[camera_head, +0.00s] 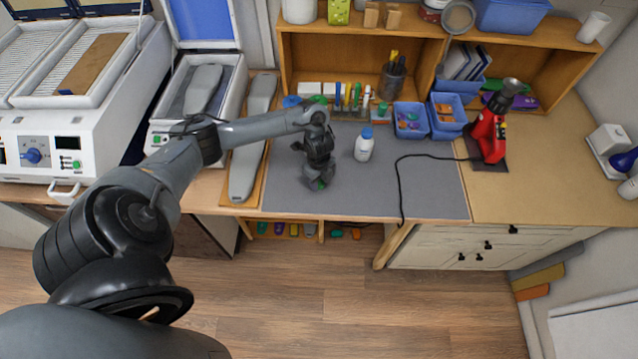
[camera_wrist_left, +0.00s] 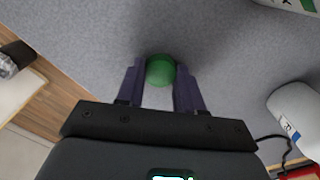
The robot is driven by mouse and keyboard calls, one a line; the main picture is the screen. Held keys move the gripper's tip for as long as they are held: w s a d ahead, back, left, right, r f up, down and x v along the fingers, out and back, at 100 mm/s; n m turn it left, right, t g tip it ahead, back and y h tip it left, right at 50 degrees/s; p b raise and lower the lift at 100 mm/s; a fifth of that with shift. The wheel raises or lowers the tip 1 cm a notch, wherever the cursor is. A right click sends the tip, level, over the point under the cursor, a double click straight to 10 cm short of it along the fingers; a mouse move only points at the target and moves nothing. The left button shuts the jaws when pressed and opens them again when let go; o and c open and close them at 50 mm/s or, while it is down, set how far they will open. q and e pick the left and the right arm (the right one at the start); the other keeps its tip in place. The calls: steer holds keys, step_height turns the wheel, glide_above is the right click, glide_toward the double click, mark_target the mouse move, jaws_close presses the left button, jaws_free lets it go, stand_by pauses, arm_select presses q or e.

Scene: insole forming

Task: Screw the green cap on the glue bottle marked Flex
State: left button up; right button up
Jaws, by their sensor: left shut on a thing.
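My left gripper (camera_head: 319,181) points down low over the front of the grey mat. It is shut on a green cap (camera_wrist_left: 160,70), which sits between its two fingers in the left wrist view. In the head view a bit of green shows at the fingertips. A white bottle with a blue cap (camera_head: 364,147) stands upright on the mat to the right of the gripper. In the left wrist view a white object with green and dark print (camera_wrist_left: 292,4) is cut off at the top right; I cannot read it. My right gripper is not in view.
The grey mat (camera_head: 425,190) is mostly clear at the front. A black cable (camera_head: 400,185) crosses it towards a red tool (camera_head: 489,135). A grey insole form (camera_head: 247,170) lies to the left.

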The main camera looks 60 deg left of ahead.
mark_target(320, 183)
arm_select(q)
steer(key=shift+c, duration=1.1)
steer(key=shift+r, duration=0.5)
step_height(320, 183, up, 4)
steer(key=shift+w+d+f+p, duration=0.1)
steer(key=shift+p, duration=0.3)
steer(key=w+d+r+p, duration=0.4)
steer(key=w+d+r, duration=0.1)
steer(key=d, duration=0.5)
steer(key=shift+w+r, duration=0.2)
steer(key=shift+r, duration=0.4)
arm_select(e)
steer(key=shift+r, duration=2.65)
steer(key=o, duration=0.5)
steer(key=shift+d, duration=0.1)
